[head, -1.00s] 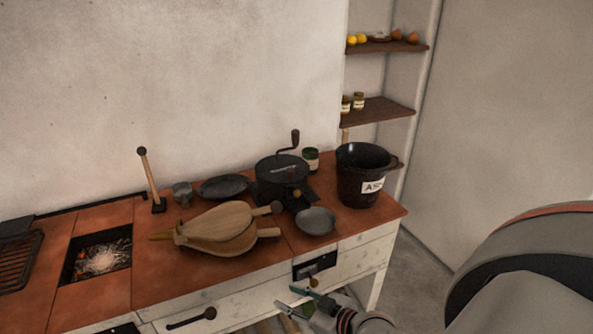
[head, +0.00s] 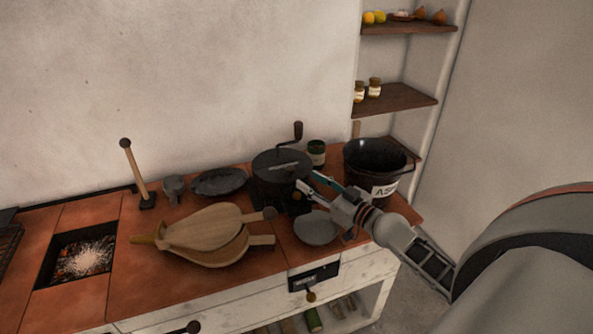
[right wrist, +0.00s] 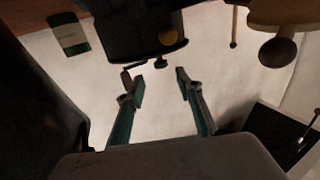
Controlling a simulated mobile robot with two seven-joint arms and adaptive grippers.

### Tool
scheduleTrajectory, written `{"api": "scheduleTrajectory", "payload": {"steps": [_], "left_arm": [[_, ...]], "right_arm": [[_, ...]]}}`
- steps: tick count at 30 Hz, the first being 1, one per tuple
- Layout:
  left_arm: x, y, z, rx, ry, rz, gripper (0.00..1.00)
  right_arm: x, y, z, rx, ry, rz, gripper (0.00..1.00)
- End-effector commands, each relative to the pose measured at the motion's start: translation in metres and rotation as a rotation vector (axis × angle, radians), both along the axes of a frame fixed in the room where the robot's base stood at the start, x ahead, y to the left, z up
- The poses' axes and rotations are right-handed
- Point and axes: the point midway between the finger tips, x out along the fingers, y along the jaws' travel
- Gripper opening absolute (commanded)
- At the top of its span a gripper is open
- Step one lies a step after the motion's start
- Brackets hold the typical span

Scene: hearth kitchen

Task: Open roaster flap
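The roaster (head: 280,168) is a dark round pot with a crank handle (head: 298,131) on top, standing on the counter. Its flap is too dark to make out clearly, and my right gripper partly covers that side in the head view. My right gripper (head: 310,182) is open and empty at the roaster's right front side. Its two fingers also show apart in the right wrist view (right wrist: 160,80). My left gripper is out of view.
A wooden bellows (head: 205,232) lies left of the roaster. A grey dish (head: 316,228) sits in front, below my right gripper. A lit fire pit (head: 85,257) is at left.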

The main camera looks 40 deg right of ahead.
Motion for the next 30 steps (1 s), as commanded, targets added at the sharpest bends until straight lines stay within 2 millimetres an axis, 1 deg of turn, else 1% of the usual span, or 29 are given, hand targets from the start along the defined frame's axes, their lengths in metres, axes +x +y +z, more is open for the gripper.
{"api": "scheduleTrajectory", "payload": {"steps": [1, 4, 9, 13, 18, 26, 27, 29, 30], "left_arm": [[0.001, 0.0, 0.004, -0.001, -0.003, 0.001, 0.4], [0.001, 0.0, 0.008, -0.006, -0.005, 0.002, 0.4], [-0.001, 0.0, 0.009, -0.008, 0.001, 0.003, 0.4], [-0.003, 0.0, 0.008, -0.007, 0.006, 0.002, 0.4], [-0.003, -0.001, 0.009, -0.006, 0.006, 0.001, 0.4], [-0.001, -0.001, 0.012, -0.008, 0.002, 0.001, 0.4], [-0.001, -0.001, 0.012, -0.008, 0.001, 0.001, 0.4], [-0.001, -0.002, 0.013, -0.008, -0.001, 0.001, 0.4], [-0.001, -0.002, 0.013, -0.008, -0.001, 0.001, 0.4]], "right_arm": [[0.007, 0.001, 0.004, 0.002, -0.004, 0.0, 0.36], [0.022, 0.004, 0.005, 0.002, -0.005, -0.001, 0.36], [0.046, 0.008, 0.004, 0.002, -0.003, 0.001, 0.36], [0.059, 0.01, 0.002, 0.003, -0.002, 0.0, 0.36], [0.067, 0.011, 0.001, 0.0, 0.0, 0.001, 0.36], [0.068, 0.012, 0.001, 0.0, 0.0, 0.001, 0.36], [0.068, 0.012, 0.001, 0.0, 0.0, 0.001, 0.26], [0.068, 0.012, 0.001, 0.0, 0.0, 0.001, 0.1], [0.068, 0.012, 0.001, 0.0, 0.0, 0.001, 0.0]]}}
